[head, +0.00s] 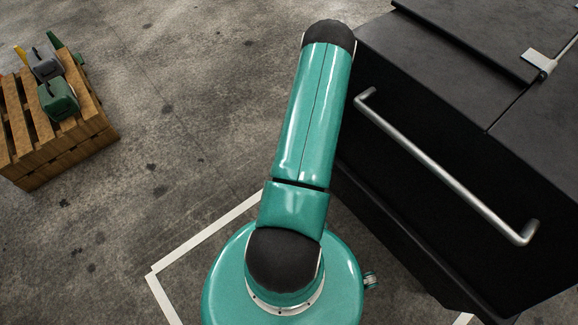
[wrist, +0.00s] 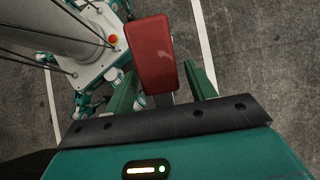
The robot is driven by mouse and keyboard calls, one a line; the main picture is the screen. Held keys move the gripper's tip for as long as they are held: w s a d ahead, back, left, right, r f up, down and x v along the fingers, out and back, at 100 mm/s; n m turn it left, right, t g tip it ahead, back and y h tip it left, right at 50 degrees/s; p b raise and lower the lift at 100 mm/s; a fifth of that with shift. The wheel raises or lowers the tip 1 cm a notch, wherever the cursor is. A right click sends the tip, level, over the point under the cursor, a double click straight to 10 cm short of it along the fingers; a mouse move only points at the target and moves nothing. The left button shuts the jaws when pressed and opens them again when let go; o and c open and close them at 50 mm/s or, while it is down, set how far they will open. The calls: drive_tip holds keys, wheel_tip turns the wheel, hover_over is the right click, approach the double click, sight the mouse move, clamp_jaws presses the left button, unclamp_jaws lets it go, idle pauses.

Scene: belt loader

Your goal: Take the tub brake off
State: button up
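A black tub (head: 400,185) with a silver bar handle (head: 445,170) stands at the right in the head view. In the wrist view a red pedal-like block (wrist: 150,48), which looks like the brake, sits on a grey stem. My gripper (wrist: 159,69) is open, with one green finger on each side of the red block. A gap shows between the block and the right finger; whether the left finger touches it I cannot tell. My gripper is hidden in the head view, where my arm reaches along the tub's left side.
A wooden pallet (head: 95,115) with several jerrycan-like containers (head: 58,98) stands at the far left. White lines (head: 205,235) mark the concrete floor. The floor between the pallet and my arm is clear. A pale latch (head: 540,64) sits on the tub's top.

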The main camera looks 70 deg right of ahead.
drive_tip(key=shift+v, duration=3.7)
